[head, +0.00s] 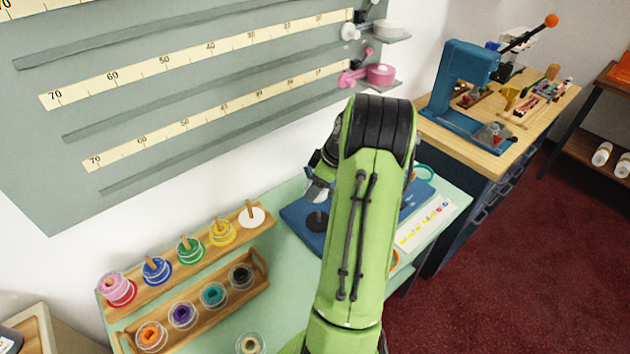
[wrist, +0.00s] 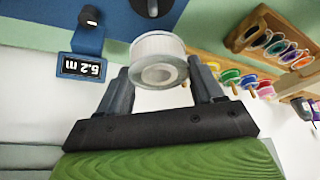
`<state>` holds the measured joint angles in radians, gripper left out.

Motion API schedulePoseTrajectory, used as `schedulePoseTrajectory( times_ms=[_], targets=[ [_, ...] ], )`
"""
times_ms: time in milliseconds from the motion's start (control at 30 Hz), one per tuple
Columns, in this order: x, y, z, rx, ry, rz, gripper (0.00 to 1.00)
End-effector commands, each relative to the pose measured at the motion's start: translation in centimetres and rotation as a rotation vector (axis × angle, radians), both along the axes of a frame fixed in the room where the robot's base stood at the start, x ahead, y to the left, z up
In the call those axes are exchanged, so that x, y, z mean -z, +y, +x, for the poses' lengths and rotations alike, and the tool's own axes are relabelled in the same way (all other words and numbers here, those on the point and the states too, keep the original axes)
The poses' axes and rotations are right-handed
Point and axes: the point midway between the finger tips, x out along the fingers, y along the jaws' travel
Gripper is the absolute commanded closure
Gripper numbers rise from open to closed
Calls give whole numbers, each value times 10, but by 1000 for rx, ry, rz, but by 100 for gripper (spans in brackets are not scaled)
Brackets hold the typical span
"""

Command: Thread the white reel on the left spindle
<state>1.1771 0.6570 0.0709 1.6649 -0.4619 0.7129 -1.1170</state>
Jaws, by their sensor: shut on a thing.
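The white reel (wrist: 158,62) is between the two fingers of my gripper (wrist: 160,88) in the wrist view, its ring face and centre hole toward the camera. In the head view my gripper (head: 320,178) is partly hidden behind my green arm, with a pale part of the reel (head: 317,191) showing below it. The reel is held above the blue base (head: 294,212). A dark round plate (head: 316,221), apparently the left spindle's, shows just below the reel. In the wrist view a pale post (wrist: 150,7) shows beyond the reel. The right spindle is hidden by my arm.
A wooden tray (head: 196,306) of reels lies in front. A display (wrist: 82,68) reads 5.2 m. A colour card (head: 425,222) lies right of my arm.

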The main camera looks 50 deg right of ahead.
Motion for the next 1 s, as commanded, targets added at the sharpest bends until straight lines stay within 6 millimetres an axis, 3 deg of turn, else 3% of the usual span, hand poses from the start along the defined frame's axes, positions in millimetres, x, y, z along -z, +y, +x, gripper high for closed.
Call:
schedulePoseTrajectory(
  times_ms=[233, 633, 1000],
  targets=[
    [7, 2, -2, -21, -3, 1, 63],
    [55, 2, -2, -17, -2, 1, 63],
    [57, 2, -2, -17, -2, 0, 63]
  ],
)
